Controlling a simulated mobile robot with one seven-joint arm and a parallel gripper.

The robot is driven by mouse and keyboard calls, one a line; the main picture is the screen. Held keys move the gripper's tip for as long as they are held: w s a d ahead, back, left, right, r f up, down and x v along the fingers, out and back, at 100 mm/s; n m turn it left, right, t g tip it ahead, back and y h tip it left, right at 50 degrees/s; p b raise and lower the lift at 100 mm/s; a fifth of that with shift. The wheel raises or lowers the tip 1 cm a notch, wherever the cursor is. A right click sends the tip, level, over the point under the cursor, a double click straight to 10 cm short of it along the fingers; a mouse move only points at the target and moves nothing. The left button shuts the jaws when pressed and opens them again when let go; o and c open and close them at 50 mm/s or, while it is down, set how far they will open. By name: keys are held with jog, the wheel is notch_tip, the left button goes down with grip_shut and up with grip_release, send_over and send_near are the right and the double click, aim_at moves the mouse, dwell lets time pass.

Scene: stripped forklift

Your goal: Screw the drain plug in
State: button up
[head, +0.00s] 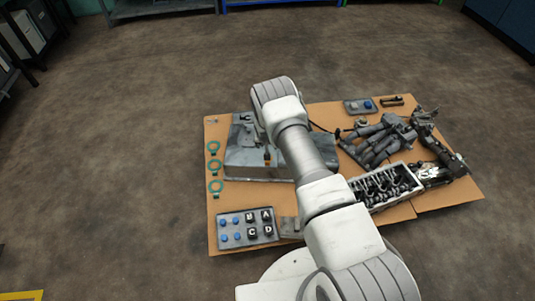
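A grey metal housing (238,158) lies on the cardboard sheet, left of the middle of the head view. My arm reaches over it and covers its right part. A small dark and orange detail (267,157) shows on or just above the housing beside my arm; I cannot tell what it is. I cannot make out my gripper, which seems hidden behind my own arm. I cannot pick out the drain plug or its hole in this view.
Green rings (214,166) lie at the cardboard's (218,213) left edge. A tray (262,239) with blue pieces and lettered blocks sits at the front left. A small tray (360,106) lies at the back.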

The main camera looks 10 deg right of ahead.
jog(key=b+x, duration=0.7)
jog(key=x, duration=0.6)
jog(key=shift+b+x, duration=0.85)
jog(key=shift+x, duration=0.15)
jog(key=shift+w, duration=0.1)
grip_shut()
jog(key=shift+c, duration=1.2)
grip_release()
jog(key=shift+r, duration=0.15)
jog(key=shift+r+p, duration=1.6)
jog(key=shift+r, duration=0.6)
